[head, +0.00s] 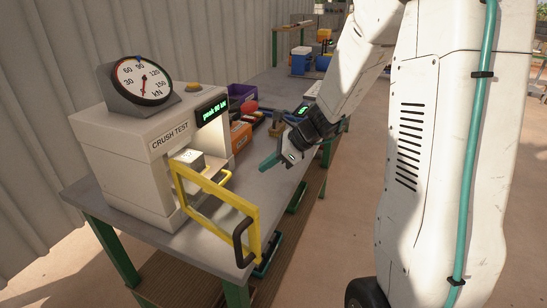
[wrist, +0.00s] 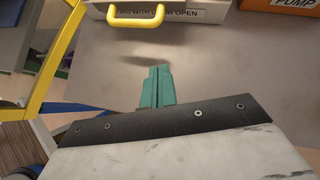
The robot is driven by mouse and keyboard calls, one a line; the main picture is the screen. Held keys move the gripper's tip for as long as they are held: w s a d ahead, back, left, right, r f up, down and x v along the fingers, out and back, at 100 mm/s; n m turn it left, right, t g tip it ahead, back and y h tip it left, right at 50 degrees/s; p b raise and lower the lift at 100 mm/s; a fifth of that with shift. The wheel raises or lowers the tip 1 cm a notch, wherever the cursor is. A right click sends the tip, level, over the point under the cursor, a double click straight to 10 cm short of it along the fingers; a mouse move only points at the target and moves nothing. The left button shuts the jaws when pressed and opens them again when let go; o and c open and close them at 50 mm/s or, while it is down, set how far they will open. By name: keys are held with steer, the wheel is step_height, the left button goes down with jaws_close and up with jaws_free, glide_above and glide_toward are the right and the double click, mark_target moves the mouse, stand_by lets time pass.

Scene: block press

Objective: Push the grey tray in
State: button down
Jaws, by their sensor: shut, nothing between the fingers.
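The grey tray (head: 207,172) is at the opening of the white crush test machine (head: 150,150), partly hidden behind the open yellow-framed guard door (head: 253,232). A pale block (head: 188,158) shows at the opening by the tray. A yellow handle (wrist: 135,19) shows at the top of the wrist view, on a pale front with a partly hidden label. My gripper (head: 268,164) is over the bench to the right of the tray, apart from it. Its green fingers (wrist: 156,72) are shut and empty, pointing toward the handle side.
The guard door stands out over the bench's near edge, with a dark handle (head: 241,242). An orange pump box (head: 240,137) and a purple bin (head: 240,93) stand behind the machine. The grey bench top (head: 262,190) is clear between tray and gripper.

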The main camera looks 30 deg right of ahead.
steer(key=x, duration=0.4)
steer(key=w+a, duration=0.2)
steer(key=a, duration=0.1)
steer(key=shift+f, duration=0.1)
steer(key=shift+w+a, duration=0.25)
steer(key=shift+a, duration=0.1)
